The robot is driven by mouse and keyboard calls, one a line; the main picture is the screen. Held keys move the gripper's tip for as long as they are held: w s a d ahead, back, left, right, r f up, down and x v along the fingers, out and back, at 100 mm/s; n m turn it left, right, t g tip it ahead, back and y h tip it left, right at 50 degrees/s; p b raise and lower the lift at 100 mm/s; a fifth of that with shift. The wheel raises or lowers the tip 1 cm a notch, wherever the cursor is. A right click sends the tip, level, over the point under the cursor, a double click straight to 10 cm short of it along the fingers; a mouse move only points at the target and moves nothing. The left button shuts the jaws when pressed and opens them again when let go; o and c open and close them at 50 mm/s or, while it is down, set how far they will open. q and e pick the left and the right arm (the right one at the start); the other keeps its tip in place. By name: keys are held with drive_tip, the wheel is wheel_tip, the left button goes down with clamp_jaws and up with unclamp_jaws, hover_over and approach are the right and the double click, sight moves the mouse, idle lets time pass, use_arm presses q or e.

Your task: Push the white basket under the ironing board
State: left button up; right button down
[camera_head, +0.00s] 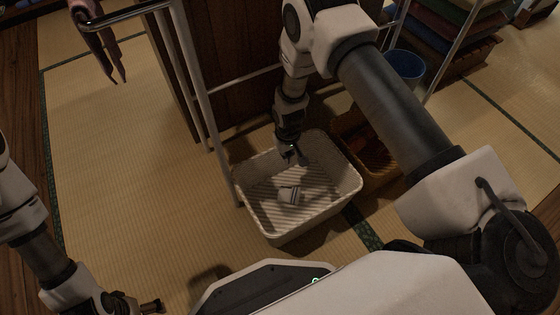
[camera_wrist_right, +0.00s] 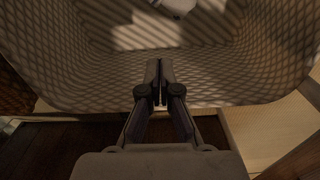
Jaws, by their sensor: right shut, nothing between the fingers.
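The white basket (camera_head: 262,213) stands on the tatami in the middle of the head view, open side up. A small pale object (camera_head: 290,195) lies inside it. My right gripper (camera_head: 293,158) points down over the far part of the basket. It is shut and empty, and its fingers (camera_wrist_right: 160,88) lie against the view of the basket's lattice wall (camera_wrist_right: 95,70) in the right wrist view. I cannot tell whether they touch it. My left gripper (camera_head: 150,305) is low at the left, partly cut off. No ironing board top shows clearly; a metal-legged frame (camera_head: 185,70) stands behind the basket.
A brown basket (camera_head: 378,155) sits right of the white one. A blue bin (camera_head: 404,66) and a rack of folded cloths (camera_head: 455,35) stand at the back right. A dark wooden panel (camera_head: 228,45) rises behind. The tatami at left (camera_head: 110,150) is clear.

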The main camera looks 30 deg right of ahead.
drive_tip(key=b, duration=0.5)
approach(281, 174)
drive_tip(key=s, duration=0.1)
drive_tip(key=s+f, duration=0.2)
drive_tip(key=s, duration=0.1)
drive_tip(key=shift+f, duration=0.25)
drive_tip(key=w+b, duration=0.1)
drive_tip(key=w, duration=0.1)
drive_tip(key=shift+w+b, duration=0.35)
drive_tip(key=shift+b, duration=0.05)
drive_tip(key=shift+w+r, duration=0.2)
drive_tip(key=shift+w, duration=0.4)
drive_tip(key=shift+r, duration=0.1)
